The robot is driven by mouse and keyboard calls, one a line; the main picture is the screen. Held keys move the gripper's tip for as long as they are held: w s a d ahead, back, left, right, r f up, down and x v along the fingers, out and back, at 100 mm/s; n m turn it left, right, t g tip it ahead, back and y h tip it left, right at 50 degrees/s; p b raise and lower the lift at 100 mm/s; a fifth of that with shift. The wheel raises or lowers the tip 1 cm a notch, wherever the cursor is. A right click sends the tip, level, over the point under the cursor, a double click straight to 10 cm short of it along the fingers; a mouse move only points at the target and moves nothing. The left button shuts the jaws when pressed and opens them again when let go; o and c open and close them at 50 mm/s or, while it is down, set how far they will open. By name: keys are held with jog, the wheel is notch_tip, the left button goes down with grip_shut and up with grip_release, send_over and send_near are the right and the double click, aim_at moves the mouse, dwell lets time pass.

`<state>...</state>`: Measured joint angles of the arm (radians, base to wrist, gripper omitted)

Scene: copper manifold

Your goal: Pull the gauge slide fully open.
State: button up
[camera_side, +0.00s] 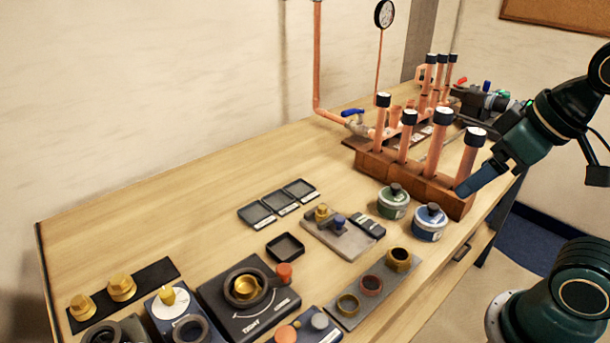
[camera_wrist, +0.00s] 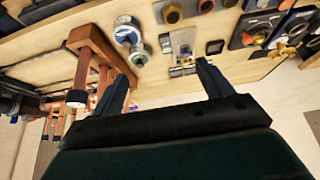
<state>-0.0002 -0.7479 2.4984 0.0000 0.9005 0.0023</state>
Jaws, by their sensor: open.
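A grey plate fixture (camera_side: 340,238), which looks like the gauge slide, lies on the bench. It carries a brass knob (camera_side: 321,212), a blue knob (camera_side: 339,223) and dark blocks at its right end. It also shows in the wrist view (camera_wrist: 183,42), beyond and between my fingers. How far its slide stands open is too small to tell. My gripper (camera_side: 478,182) is open and empty, above the front right of the bench by the wooden rack, well apart from the plate. In the wrist view its two fingers (camera_wrist: 162,85) are spread wide.
A wooden rack (camera_side: 400,172) holds upright copper tubes with black caps close to my gripper. Green (camera_side: 393,201) and blue (camera_side: 430,222) round tins stand between rack and plate. A ring tray (camera_side: 372,290) lies in front; shallow black trays (camera_side: 279,204) lie behind. The left back bench is clear.

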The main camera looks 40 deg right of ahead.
jog(key=shift+w+r, duration=0.15)
jog(key=shift+w, duration=0.2)
jog(key=c, duration=0.7)
jog(key=shift+o, duration=0.2)
jog(key=m+g, duration=0.6)
jog(key=m, duration=0.3)
send_over(340, 218)
notch_tip(340, 218, down, 4)
jog(key=shift+w+f, duration=0.1)
jog(key=shift+f, duration=0.1)
jog(key=shift+f, duration=0.1)
notch_tip(340, 218, down, 14)
jog(key=shift+r, duration=0.2)
grip_shut()
